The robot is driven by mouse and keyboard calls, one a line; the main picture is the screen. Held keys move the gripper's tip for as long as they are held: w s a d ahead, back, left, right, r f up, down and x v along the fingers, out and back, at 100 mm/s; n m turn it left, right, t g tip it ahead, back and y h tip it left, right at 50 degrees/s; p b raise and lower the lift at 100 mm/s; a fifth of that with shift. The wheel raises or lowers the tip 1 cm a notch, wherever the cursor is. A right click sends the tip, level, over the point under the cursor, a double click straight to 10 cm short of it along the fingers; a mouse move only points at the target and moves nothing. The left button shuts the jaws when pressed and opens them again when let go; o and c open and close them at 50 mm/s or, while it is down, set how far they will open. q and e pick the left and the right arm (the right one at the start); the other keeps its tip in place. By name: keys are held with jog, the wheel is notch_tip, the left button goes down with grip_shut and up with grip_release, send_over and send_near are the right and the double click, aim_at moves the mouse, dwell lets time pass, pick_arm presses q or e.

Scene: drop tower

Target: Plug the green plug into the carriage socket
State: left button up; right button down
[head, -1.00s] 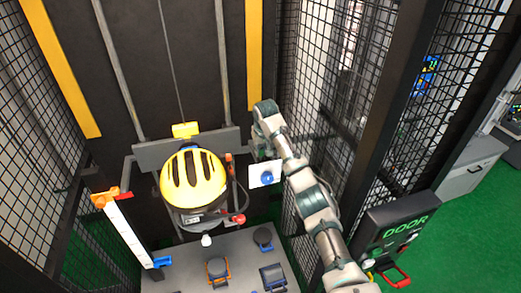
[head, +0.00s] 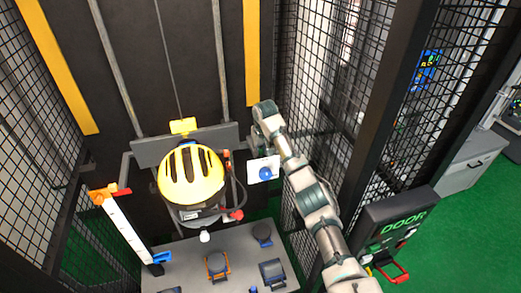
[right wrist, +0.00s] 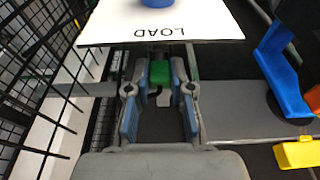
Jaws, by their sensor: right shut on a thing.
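The green plug (right wrist: 165,70) shows in the right wrist view between my right fingertips, just below the edge of the white LOAD plate. My right gripper (right wrist: 159,84) is shut on it. In the head view my right arm reaches down to the right side of the carriage (head: 205,138), where the wrist hides the fingers and plug. The carriage bears a yellow helmet (head: 191,178). I cannot make out the socket in either view; whether the plug touches it cannot be told. My left gripper is not in view.
The white LOAD plate (head: 255,166) with a blue knob (head: 266,173) is close to my right wrist. Wire mesh (head: 345,90) stands close on the right. A grey table (head: 200,262) with several devices lies below. A DOOR box (head: 402,222) is at right.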

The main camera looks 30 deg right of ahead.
jog(key=shift+f, duration=0.25)
jog(key=c, duration=0.9)
grip_release()
jog(key=shift+c, duration=0.2)
jog(key=shift+r, duration=0.15)
jog(key=v, duration=1.1)
jog(key=shift+r, duration=0.3)
jog(key=shift+f, duration=0.1)
